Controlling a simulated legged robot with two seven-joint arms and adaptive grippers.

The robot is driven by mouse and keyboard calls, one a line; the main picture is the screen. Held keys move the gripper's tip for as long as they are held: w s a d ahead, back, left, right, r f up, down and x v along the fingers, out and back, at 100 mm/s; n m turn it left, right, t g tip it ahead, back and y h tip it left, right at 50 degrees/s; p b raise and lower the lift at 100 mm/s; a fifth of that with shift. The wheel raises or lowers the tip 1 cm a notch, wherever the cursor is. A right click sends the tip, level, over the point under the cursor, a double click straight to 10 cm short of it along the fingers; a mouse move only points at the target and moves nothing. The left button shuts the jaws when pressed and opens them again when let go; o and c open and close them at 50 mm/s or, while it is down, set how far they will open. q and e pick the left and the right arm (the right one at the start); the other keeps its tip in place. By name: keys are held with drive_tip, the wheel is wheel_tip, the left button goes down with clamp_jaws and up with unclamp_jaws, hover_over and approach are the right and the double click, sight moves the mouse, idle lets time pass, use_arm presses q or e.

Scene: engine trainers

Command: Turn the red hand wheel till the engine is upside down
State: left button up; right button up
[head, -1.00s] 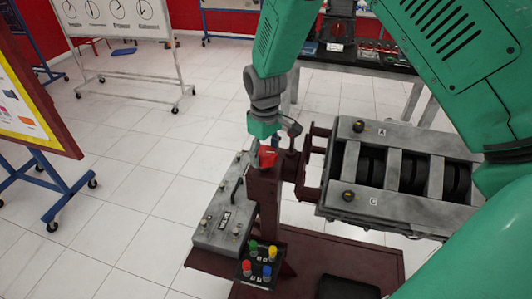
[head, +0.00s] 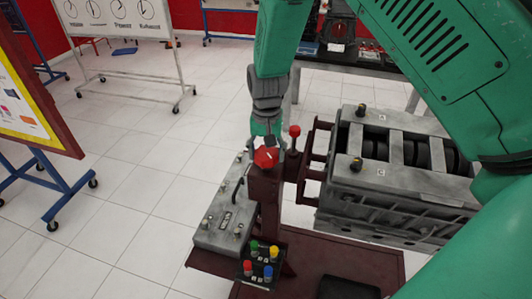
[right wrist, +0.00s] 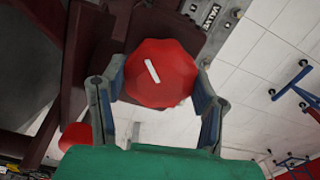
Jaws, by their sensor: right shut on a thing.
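The red hand wheel (head: 266,159) sits on top of the dark red stand post. In the right wrist view the wheel (right wrist: 160,73) is a faceted red knob with a white mark. My right gripper (head: 266,142) is shut on it, and in the wrist view its two fingers lie on either side of the rim. The grey engine (head: 400,190) hangs on the stand's frame at the right. It is tilted, with its open face and dark crankshaft upward and its near side showing. My green arm hides its right end. My left gripper is not in view.
A red-knobbed lever (head: 294,131) stands just right of the wheel. A whiteboard (head: 116,17) stands behind on open tiled floor.

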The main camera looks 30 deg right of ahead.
drive_tip(key=m, duration=0.4)
drive_tip(key=shift+w+d+r+m, duration=0.15)
drive_tip(key=shift+w+r+m, duration=0.05)
drive_tip(key=shift+w+m, duration=0.1)
drive_tip(key=shift+m, duration=1.8)
drive_tip(key=o, duration=1.2)
drive_tip(key=shift+s+f, duration=0.1)
